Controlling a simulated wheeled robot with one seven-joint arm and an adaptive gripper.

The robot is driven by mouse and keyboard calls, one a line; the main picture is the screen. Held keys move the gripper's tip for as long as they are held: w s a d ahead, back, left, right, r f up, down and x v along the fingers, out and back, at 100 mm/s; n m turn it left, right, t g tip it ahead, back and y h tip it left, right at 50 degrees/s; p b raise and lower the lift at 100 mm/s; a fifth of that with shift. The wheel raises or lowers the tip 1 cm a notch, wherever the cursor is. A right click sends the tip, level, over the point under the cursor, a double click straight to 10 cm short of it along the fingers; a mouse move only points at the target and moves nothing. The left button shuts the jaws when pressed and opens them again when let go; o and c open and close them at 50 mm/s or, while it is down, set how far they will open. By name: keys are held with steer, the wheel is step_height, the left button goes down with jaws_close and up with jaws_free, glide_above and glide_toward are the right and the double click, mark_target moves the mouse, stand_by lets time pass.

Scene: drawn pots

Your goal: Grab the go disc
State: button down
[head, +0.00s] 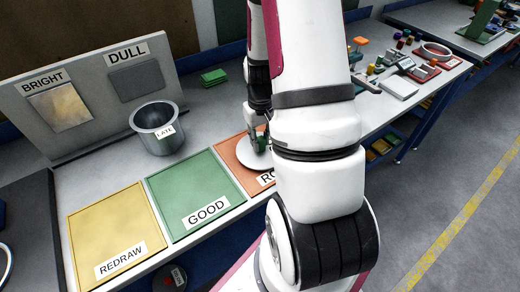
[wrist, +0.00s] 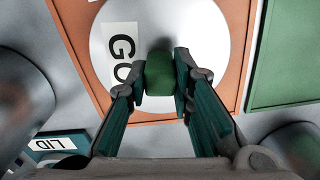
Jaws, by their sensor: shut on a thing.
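The go disc (head: 255,154) is a pale round plate on the orange panel (head: 233,146), whose label is partly hidden behind my arm. In the wrist view the disc (wrist: 215,30) shows a white label reading "GO", and a green knob (wrist: 160,75) stands at its near side. My gripper (head: 260,143) points down at the disc. In the wrist view both fingers of my gripper (wrist: 161,88) are shut on the green knob. The disc looks to be on or just above the panel; I cannot tell which.
A grey metal pot (head: 157,138) labelled "LATE" stands left of the disc. The green "GOOD" panel (head: 190,185) and yellow "REDRAW" panel (head: 110,225) lie empty. A block labelled "LID" (wrist: 58,142) shows in the wrist view. Several tools and parts crowd the bench at right.

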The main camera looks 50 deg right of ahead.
mark_target(259, 138)
steer(key=shift+r+p, duration=1.1)
steer(key=shift+r, duration=0.95)
steer(key=shift+w, duration=0.15)
